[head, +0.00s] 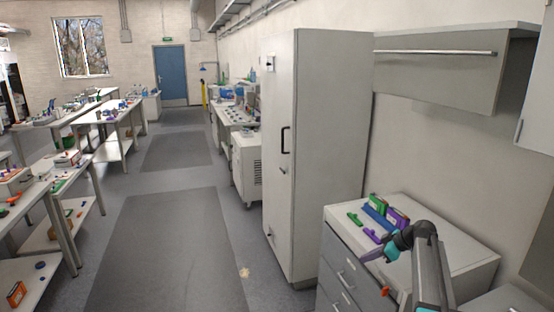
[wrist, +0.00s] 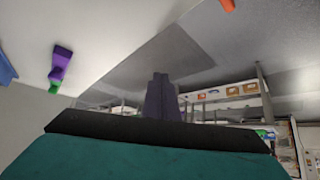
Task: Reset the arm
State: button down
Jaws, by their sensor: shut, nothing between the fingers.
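My arm (head: 428,272) comes up from the lower right of the head view and bends left at a dark wrist joint. My gripper (head: 364,259) is at its end, beside or over the front left edge of the drawer cabinet (head: 455,245). Its purple fingers are shut with nothing between them. In the wrist view the shut fingers (wrist: 160,80) stick out past a dark bar and the teal wrist body, over the grey floor.
Blue (head: 379,218), purple (head: 398,217) and green (head: 355,218) items lie on the cabinet top close to my gripper. A tall grey locker (head: 325,150) stands left of it. A wall cupboard (head: 440,75) hangs above. The aisle floor (head: 175,250) is clear.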

jog(key=s+a+f+m+g+h+b, duration=0.1)
jog(key=s+a+f+m+g+b, duration=0.1)
jog(key=s+a+f, duration=0.65)
jog(key=s+a+f+m+g+b, duration=0.15)
jog(key=s+f, duration=0.35)
jog(key=f, duration=0.8)
jog(key=s+a+f+m+g+h+b, duration=0.1)
jog(key=s+a+f+m+g+b, duration=0.1)
jog(key=s+a+f, duration=0.65)
jog(key=s+f+m+g+h+b, duration=0.1)
jog(key=s+f, duration=0.5)
jog(key=s, duration=0.5)
jog(key=s+f+m+g+h+b, duration=0.2)
jog(key=s+f, duration=0.5)
jog(key=s, duration=0.3)
jog(key=s+f+m+g+h+b, duration=0.2)
jog(key=s+f, duration=0.5)
jog(key=s, duration=0.4)
jog(key=shift+s+d+f, duration=0.25)
jog(key=shift+s+d, duration=0.05)
jog(key=shift+d, duration=0.1)
jog(key=shift+d, duration=0.1)
